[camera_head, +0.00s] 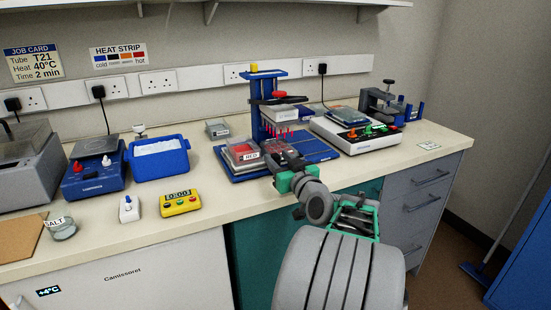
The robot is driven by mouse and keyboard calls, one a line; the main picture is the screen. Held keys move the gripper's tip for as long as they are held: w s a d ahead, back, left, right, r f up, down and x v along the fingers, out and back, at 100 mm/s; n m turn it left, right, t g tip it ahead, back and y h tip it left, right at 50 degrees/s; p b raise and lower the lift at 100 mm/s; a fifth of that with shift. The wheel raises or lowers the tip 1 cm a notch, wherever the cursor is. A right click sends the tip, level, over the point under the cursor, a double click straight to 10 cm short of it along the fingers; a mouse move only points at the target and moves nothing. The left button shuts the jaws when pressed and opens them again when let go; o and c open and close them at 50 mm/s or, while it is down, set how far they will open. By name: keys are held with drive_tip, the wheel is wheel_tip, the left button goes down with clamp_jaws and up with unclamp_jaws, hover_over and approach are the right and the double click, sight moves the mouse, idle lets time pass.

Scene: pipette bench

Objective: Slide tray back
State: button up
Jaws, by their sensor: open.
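A tray (232,159) with a dark red-brown top and a small "RED" label sits on the blue base plate (318,150) of a blue press-like stand (257,110). A row of red tips hangs from the stand, above and right of the tray. My gripper (284,158) is at the front of the base plate, just right of the labelled tray, with its jaws open. My gripper and wrist hide part of the base and tray area. I cannot tell whether a finger touches the tray.
A blue tub (158,172), a yellow timer (181,205) and a blue hotplate (95,185) stand to the left. The bench front (215,205) is clear near the timer.

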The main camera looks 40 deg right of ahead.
drive_tip(key=shift+x, duration=1)
clamp_jaws()
idle(0.7)
